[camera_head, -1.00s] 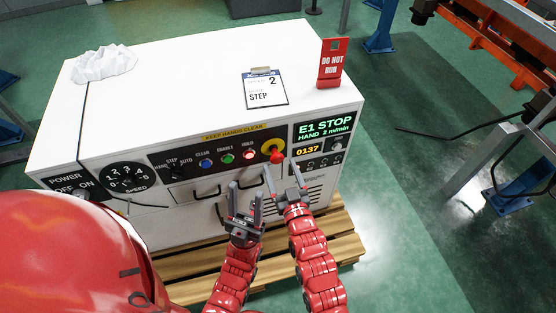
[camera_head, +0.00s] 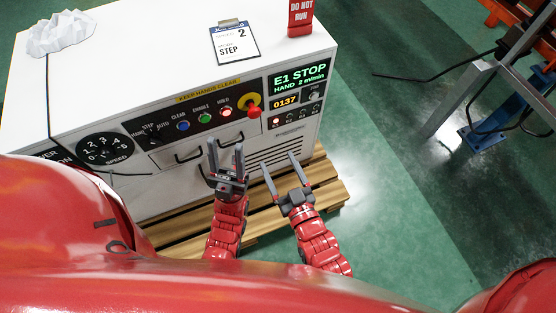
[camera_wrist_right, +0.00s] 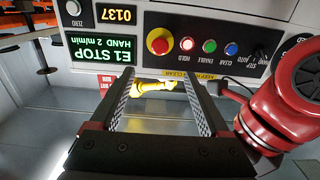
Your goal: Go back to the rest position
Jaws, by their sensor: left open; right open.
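My left gripper (camera_head: 226,160) is open and empty in front of the white machine cabinet (camera_head: 160,60), below its button row. My right gripper (camera_head: 281,164) is open and empty to its right, below the red emergency-stop button (camera_head: 253,111) on its yellow base. In the right wrist view, the right gripper (camera_wrist_right: 165,85) has its two fingers wide apart, with nothing held. The red button also shows in the right wrist view (camera_wrist_right: 160,46), beyond the fingertips. The display (camera_head: 300,78) reads "E1 STOP, HAND 2 m/min".
The cabinet stands on a wooden pallet (camera_head: 325,182). A grey and blue metal frame (camera_head: 490,110) stands at the right.

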